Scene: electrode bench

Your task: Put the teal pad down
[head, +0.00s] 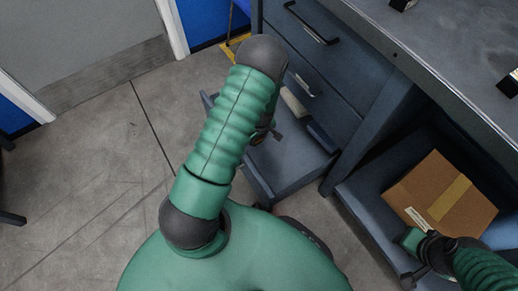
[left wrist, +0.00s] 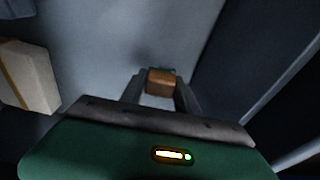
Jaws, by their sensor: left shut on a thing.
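My left gripper (left wrist: 158,92) is shut on a small block-like thing with a brown face and a teal edge at its far side, which I take to be the teal pad (left wrist: 161,71). The pad sits between the fingertips, over the grey floor of a drawer. In the head view my left gripper (head: 268,133) is partly hidden behind my green forearm, over the open drawer (head: 285,165) of the dark cabinet, and the pad cannot be made out there. My right gripper (head: 408,262) is at the lower right, near a cardboard box; its jaws are unclear.
A pale box (left wrist: 30,78) lies left of my gripper in the wrist view. The cardboard box (head: 440,195) rests on a low shelf under the worktop (head: 440,40). Closed drawers (head: 310,65) stand above the open one. Floor (head: 90,150) on the left is clear.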

